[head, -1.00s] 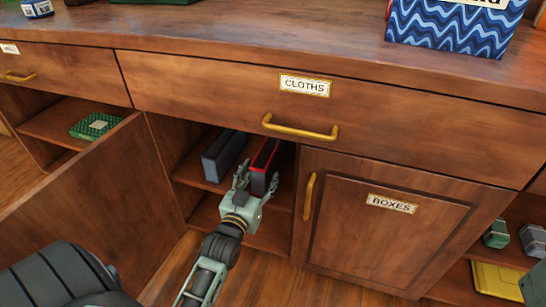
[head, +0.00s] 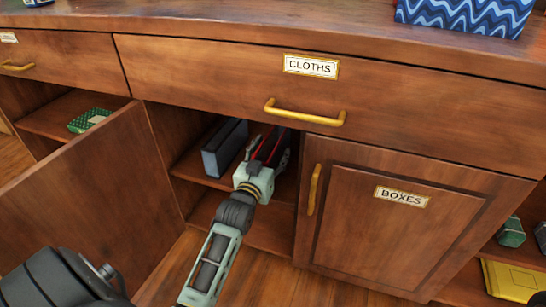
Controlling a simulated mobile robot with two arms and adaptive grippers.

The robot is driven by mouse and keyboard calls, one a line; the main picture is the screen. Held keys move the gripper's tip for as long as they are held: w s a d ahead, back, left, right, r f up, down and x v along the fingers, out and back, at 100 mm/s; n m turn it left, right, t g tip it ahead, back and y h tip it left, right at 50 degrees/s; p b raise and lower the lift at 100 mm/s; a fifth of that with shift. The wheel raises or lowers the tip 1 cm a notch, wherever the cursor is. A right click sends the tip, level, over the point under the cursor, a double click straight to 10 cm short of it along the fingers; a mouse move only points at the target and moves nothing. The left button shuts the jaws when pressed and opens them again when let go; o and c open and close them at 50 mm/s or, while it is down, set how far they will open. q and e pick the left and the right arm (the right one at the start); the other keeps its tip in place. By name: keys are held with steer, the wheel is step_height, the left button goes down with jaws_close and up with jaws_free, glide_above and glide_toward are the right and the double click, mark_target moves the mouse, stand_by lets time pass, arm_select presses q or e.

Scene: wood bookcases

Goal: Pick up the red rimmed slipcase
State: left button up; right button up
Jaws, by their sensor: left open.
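The red rimmed slipcase (head: 269,149) is a dark upright case with red edges, standing on the shelf inside the open cupboard. My left gripper (head: 269,152) is open and reaches into the cupboard, with its fingers on either side of the slipcase. The gripper's palm hides the slipcase's lower front, and I cannot tell whether the fingers touch it. My right gripper is not in view.
A grey-blue slipcase (head: 225,149) stands close to the left of the gripper. The open cupboard door (head: 95,205) is on the left. The drawer labelled CLOTHS (head: 311,66) overhangs the opening, and the shut BOXES door (head: 375,215) borders it on the right.

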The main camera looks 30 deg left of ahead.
arm_select(q)
steer(key=shift+c, duration=0.4)
steer(key=c, duration=1.3)
steer(key=shift+o, duration=0.2)
